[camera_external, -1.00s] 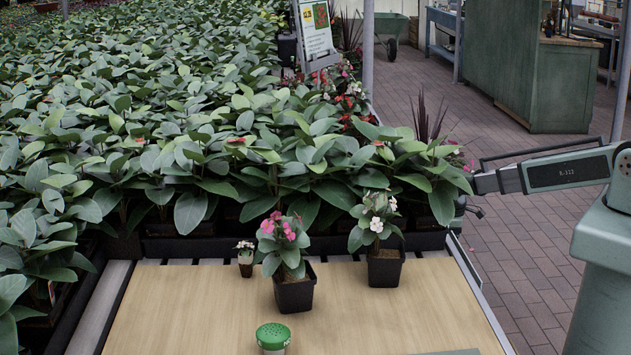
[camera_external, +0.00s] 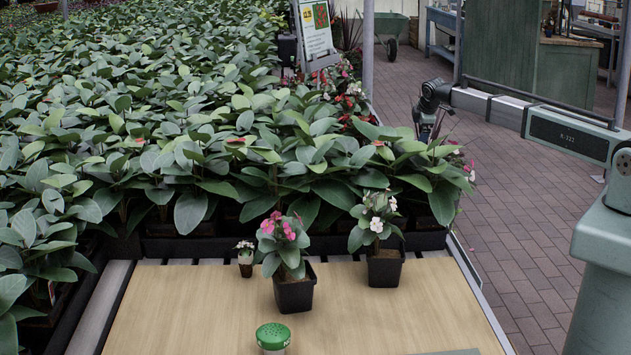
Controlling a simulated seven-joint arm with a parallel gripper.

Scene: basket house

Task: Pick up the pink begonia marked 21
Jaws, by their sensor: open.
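A pink-flowered plant (camera_external: 283,229) with green leaves stands upright in a square black pot (camera_external: 294,293) on the wooden board (camera_external: 190,310). No number 21 can be read on it. A white-flowered plant (camera_external: 376,225) in a similar black pot (camera_external: 385,269) stands to its right and a little farther back.
A tiny potted plant (camera_external: 245,257) stands at the board's back edge. A green-lidded shaker (camera_external: 273,335) stands at the front. Dense leafy plants (camera_external: 150,140) fill the back and left. Brick paving (camera_external: 530,250) lies open at right. The board's right part is mostly clear.

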